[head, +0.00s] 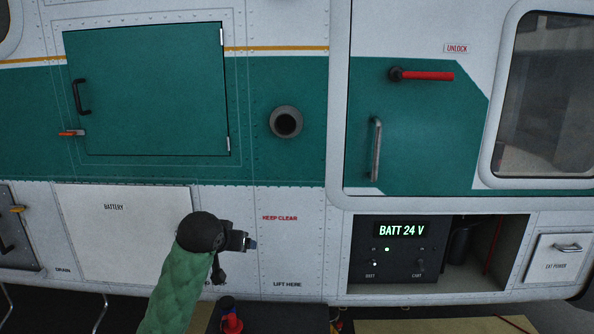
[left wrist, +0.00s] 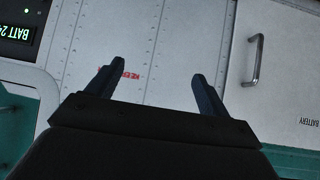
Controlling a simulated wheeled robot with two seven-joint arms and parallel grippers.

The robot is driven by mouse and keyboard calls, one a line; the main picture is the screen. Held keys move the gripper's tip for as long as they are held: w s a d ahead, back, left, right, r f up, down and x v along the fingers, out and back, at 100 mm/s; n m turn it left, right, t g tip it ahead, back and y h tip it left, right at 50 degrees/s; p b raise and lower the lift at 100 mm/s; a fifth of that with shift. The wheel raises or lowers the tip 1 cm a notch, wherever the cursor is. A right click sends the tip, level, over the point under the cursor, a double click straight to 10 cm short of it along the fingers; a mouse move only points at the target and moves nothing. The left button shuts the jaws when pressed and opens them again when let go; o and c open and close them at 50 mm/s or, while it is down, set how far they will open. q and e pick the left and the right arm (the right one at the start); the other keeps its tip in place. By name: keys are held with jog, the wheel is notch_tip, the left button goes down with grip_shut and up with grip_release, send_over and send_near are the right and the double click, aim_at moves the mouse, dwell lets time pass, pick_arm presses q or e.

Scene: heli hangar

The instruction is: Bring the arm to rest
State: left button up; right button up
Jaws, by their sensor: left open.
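My left arm, in a green sleeve, rises from the bottom of the head view. Its gripper (head: 250,243) is in front of the white lower hull, just right of the BATTERY panel (head: 110,245) and below the KEEP CLEAR marking (head: 280,218). In the left wrist view the two dark fingers of the gripper (left wrist: 158,66) stand wide apart with nothing between them but the riveted hull behind. A grey handle (left wrist: 256,60) on the white panel is to the right of the fingers there, apart from them. My right gripper is in neither view.
A lit BATT 24 V box (head: 394,248) sits in an open bay to the right. A red UNLOCK handle (head: 428,76), a grey door handle (head: 376,150) and a round pipe (head: 286,123) stick out above.

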pick_arm(q)
jog(key=s+a+f+g, duration=0.1)
jog(key=s+f+g, duration=0.1)
jog(key=s+f, duration=0.8)
jog(key=s+a+f+g, duration=0.1)
jog(key=s+f, duration=0.7)
jog(key=f, duration=0.5)
jog(key=s+a+f+g+y, duration=0.15)
jog(key=s+f, duration=0.45)
jog(key=s, duration=0.6)
jog(key=s+a+f+g, duration=0.2)
jog(key=s+f, duration=0.3)
jog(key=s, duration=0.7)
jog(key=s+d+f+g, duration=0.1)
jog(key=s+d+f, duration=0.1)
jog(key=f, duration=1.3)
jog(key=s+d+f+g, duration=0.1)
jog(key=d+f, duration=0.2)
jog(key=f, duration=1.3)
jog(key=shift+s+f, duration=0.25)
jog(key=shift+s, duration=0.15)
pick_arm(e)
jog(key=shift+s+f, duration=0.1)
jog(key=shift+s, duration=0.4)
pick_arm(q)
jog(key=shift+h, duration=0.25)
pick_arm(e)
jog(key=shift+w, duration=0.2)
